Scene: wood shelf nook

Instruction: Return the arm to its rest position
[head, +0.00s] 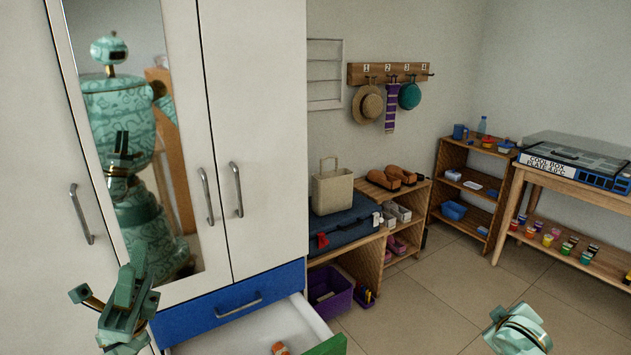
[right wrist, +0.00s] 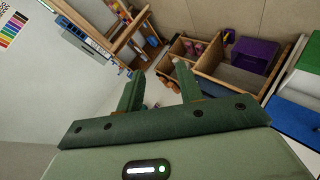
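My left arm with its gripper (head: 122,305) shows at the lower left in the head view, in front of the white wardrobe and just left of the blue drawer front. I cannot tell how its fingers stand. Part of my right arm shows at the bottom right edge of the head view. In the right wrist view, the two green fingers of my right gripper (right wrist: 160,88) stand apart with nothing between them. Free air and the floor and furniture lie beyond them.
The white wardrobe (head: 255,130) has a mirror (head: 185,235). Below, an open drawer (head: 245,335) holds a small orange item (head: 280,348). A wooden table (head: 575,190) stands right. The middle floor is clear.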

